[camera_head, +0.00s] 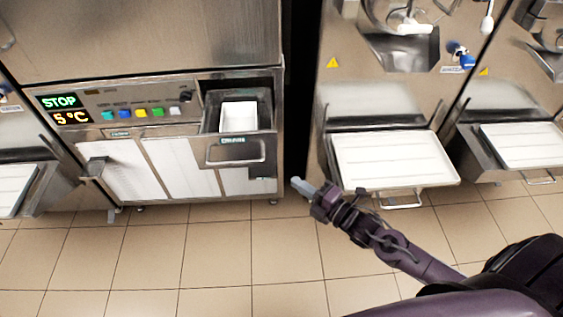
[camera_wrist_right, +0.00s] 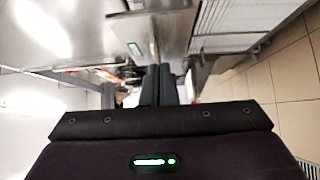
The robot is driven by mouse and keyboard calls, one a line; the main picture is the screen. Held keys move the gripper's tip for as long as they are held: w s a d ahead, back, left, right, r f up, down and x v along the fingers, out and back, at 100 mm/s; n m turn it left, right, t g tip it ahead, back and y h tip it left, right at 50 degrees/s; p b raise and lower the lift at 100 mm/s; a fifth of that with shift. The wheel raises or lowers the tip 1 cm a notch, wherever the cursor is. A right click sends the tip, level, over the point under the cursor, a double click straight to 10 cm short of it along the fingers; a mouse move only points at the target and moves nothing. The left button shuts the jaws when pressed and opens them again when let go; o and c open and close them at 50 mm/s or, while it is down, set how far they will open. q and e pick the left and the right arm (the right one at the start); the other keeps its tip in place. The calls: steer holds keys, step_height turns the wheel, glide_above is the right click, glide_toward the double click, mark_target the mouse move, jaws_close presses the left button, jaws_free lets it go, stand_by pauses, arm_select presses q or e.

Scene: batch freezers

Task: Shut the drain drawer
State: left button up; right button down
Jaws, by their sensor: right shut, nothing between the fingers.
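The drain drawer (camera_head: 235,151) is the metal drawer with a bar handle and a small teal label, low on the right of the left machine. It stands pulled out, and a white bin (camera_head: 239,117) shows inside it. My right gripper (camera_head: 300,186) is shut and empty. In the head view it shows to the right of the drawer and lower in the picture, apart from it. Its dark fingers also show together in the right wrist view (camera_wrist_right: 158,85). A grey front with a small label (camera_wrist_right: 134,49) beyond the fingers there looks like the drawer. My left gripper is out of view.
A control panel (camera_head: 118,103) is above and left of the drawer. To the right, another machine has a white tray (camera_head: 392,160) jutting out, near my right forearm. A dark gap separates the machines. The tiled floor (camera_head: 215,245) in front is clear.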

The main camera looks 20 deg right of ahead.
mark_target(268, 153)
steer(key=w, duration=0.3)
steer(key=w+a, duration=0.1)
steer(key=w, duration=0.2)
steer(key=w+a, duration=0.1)
steer(key=w, duration=0.2)
steer(key=shift+w+a+r+p, duration=0.1)
steer(key=shift+w+a+p, duration=0.1)
steer(key=shift+p, duration=0.15)
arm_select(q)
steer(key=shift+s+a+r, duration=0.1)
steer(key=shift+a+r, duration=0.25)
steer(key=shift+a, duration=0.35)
